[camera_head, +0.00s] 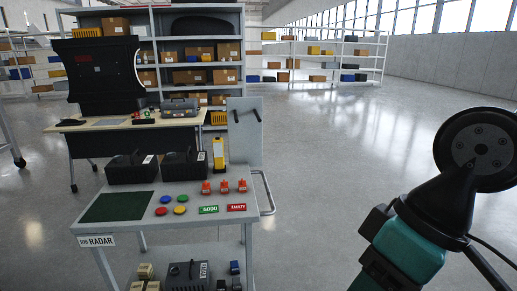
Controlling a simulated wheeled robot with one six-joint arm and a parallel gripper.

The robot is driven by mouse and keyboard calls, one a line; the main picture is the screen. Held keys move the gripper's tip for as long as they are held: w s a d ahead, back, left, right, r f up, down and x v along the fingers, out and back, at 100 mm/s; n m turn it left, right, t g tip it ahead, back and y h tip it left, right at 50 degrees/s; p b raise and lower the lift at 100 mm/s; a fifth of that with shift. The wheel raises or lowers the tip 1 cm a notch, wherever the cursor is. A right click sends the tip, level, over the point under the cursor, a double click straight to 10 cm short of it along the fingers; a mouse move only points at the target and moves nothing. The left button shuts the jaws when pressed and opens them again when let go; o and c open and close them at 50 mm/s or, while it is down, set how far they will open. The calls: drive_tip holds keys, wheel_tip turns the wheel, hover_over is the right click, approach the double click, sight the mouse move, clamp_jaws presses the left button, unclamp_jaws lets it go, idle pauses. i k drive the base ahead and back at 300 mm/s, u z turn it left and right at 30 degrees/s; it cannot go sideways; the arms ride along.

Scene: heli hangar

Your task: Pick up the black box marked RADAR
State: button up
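A cart (203,229) stands left of centre, with a white plate reading RADAR (97,241) on its front left edge. Two open black bins, the left one (131,172) and the right one (184,170), stand at the back of its top, each with a small white label too small to read. A black box with a handle (182,276) sits on the lower shelf, cut off by the bottom edge. Its white label cannot be read. My arm shows at the right, apart from the cart; no gripper fingers are visible.
A green mat (117,207), coloured discs (164,199), red blocks (224,186) and a yellow tool (218,155) are on the cart top. A grey-black case (180,106) sits on a desk (115,124) behind. Shelves (200,75) stand farther back. Floor right of the cart is clear.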

sight(188, 166)
drive_tip(key=z, duration=0.7)
drive_tip(key=i, duration=3.7)
drive_tip(key=u, duration=3.3)
